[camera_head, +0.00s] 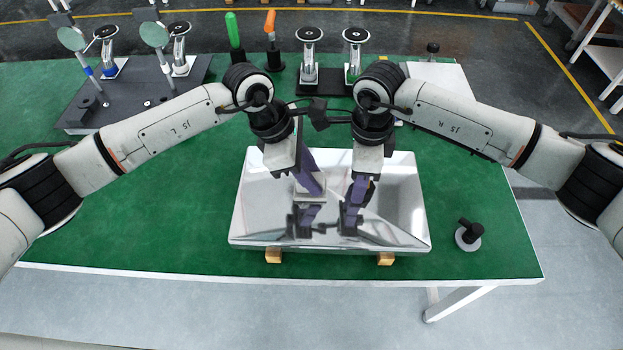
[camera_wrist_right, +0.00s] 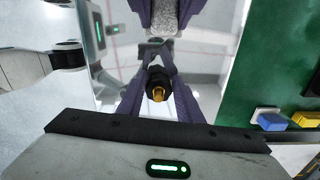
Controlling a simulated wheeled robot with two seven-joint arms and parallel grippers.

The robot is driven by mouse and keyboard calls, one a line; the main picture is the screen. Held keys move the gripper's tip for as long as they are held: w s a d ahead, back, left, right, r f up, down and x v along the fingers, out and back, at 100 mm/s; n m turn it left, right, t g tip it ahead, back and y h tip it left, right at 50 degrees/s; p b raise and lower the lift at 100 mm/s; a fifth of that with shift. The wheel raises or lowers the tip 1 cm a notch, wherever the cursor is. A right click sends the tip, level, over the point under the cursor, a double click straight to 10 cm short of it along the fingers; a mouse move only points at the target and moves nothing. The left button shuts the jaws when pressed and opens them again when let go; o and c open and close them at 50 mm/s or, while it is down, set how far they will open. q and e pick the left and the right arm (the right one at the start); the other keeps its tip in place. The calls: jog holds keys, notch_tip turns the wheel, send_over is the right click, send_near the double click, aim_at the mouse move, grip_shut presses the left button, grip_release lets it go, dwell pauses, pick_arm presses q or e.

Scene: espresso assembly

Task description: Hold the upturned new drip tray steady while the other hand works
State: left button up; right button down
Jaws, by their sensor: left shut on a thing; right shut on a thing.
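The upturned drip tray (camera_head: 395,185) is a shiny, mirror-like metal pan in the middle of the green table. Its front edge rests over wooden blocks. My left gripper (camera_head: 312,190) reaches down over the tray's left half, its purple fingers shut on a pale block (camera_head: 306,198); I cannot tell whether this belongs to the tray. My right gripper (camera_head: 352,203) is low over the tray's middle, shut on a small black fitting with a brass tip (camera_wrist_right: 158,88), seen between its purple fingers in the right wrist view. Reflections in the tray blur where the fingertips end.
A black knob on a grey disc (camera_head: 468,236) stands right of the tray. Green-handled (camera_head: 234,32) and orange-handled (camera_head: 270,24) tools and chrome stands (camera_head: 309,55) are behind. A dark board (camera_head: 120,98) lies back left.

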pick_arm(q)
jog(key=shift+w, duration=1.45)
jog(key=shift+w+d, duration=0.1)
jog(key=shift+w, duration=1.1)
jog(key=shift+s, duration=1.55)
jog(key=shift+s, duration=0.1)
jog(key=shift+s, duration=1.4)
jog(key=shift+s, duration=1.25)
